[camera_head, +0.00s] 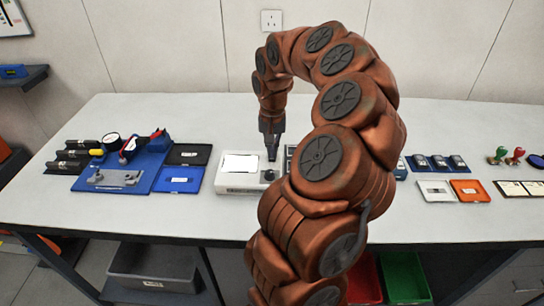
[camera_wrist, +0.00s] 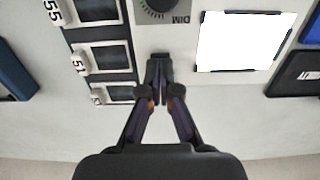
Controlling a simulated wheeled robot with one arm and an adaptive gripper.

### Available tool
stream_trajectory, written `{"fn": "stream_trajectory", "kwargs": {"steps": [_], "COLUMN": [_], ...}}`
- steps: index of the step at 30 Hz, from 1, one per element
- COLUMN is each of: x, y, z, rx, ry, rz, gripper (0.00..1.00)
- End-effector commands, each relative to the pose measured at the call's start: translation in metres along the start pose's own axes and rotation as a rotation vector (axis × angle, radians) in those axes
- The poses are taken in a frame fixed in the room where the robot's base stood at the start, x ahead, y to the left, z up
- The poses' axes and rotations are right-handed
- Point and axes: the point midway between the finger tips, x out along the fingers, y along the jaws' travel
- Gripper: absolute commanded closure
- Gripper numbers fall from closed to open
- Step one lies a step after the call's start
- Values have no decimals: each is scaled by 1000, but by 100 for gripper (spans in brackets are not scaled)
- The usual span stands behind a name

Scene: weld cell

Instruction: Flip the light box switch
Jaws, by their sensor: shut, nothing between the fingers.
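The light box (camera_head: 225,187) is a low white box on the bench, with a bright white panel (camera_head: 240,164) on its left part. In the wrist view the panel (camera_wrist: 245,42) is bright white with a dark edge. A dark round knob (camera_wrist: 165,6) marked DIM is beside the panel. My gripper (camera_head: 271,156) points down at the right end of the box, behind the knob in the head view. In the wrist view my gripper (camera_wrist: 160,66) is shut, its fingertips together over the white casing. A small dark piece at the fingertips may be the switch; the fingers hide it.
Dark framed slots with number tags (camera_wrist: 105,60) stand close beside the box. A blue board with a gauge (camera_head: 118,168), a black tray (camera_head: 188,154) and a blue tray (camera_head: 180,179) lie left. An orange tray (camera_head: 470,190) lies right. The bench front (camera_head: 170,220) is clear.

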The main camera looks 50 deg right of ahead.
Motion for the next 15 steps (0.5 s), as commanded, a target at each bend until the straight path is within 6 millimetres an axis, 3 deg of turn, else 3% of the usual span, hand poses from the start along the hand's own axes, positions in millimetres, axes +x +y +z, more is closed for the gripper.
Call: {"fn": "stream_trajectory", "kwargs": {"steps": [15], "x": [7], "y": [0], "z": [0], "rx": [0], "ry": [0], "rz": [0], "gripper": [100]}}
